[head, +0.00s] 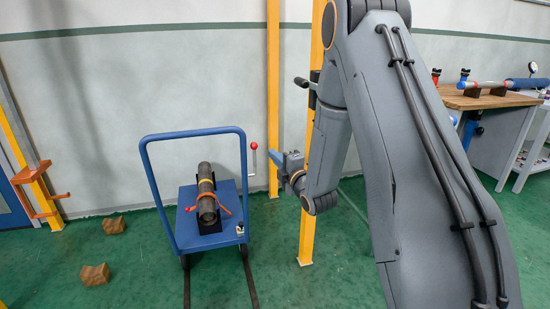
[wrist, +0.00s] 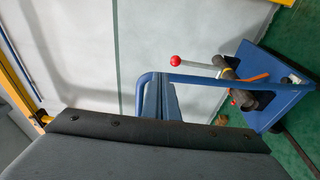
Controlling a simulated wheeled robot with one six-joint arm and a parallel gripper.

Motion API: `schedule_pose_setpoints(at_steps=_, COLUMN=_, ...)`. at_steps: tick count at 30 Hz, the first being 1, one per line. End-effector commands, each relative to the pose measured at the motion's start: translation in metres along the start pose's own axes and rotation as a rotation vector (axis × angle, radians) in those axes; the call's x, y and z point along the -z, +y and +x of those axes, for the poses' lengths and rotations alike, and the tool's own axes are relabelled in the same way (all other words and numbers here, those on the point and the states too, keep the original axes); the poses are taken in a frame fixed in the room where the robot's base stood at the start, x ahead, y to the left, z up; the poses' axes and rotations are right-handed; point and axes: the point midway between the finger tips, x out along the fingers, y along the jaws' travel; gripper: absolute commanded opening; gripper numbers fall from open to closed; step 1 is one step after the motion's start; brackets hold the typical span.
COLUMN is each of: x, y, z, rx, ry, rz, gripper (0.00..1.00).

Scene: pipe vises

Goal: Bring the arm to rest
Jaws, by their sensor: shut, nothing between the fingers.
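My gripper (head: 279,146) shows in the head view at the end of my grey arm, just right of the blue cart. Its blue-grey fingers (wrist: 160,97) also show in the wrist view, closed together with nothing between them. My arm is bent, with the forearm hanging down in front of the yellow post. The gripper appears apart from the cart; the exact gap is hard to tell.
The blue cart (head: 179,246) carries a dark pipe (head: 206,193) in a cradle with an orange strap. A red-knobbed lever (head: 254,147) stands near its handle. Brown blocks (head: 95,274) lie on the green floor. A wooden bench (head: 480,99) is at right, a yellow post (head: 308,235) behind my arm.

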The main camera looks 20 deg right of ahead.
Motion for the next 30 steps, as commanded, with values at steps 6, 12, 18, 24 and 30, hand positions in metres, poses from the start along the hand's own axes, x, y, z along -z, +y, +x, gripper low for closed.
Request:
schedule_pose_setpoints(at_steps=6, x=0.003, y=0.004, z=-0.009, rx=0.081, ry=-0.019, rz=0.074, gripper=0.0)
schedule_pose_setpoints(at_steps=12, x=0.01, y=0.002, z=-0.04, rx=0.356, ry=-0.144, rz=0.35, gripper=0.0)
schedule_pose_setpoints(at_steps=18, x=0.024, y=-0.001, z=-0.109, rx=0.635, ry=-0.377, rz=0.673, gripper=0.0)
schedule_pose_setpoints(at_steps=24, x=0.05, y=0.007, z=-0.207, rx=0.868, ry=-0.693, rz=0.978, gripper=0.0)
schedule_pose_setpoints(at_steps=30, x=0.085, y=0.028, z=-0.314, rx=1.042, ry=-1.059, rz=1.214, gripper=0.0)
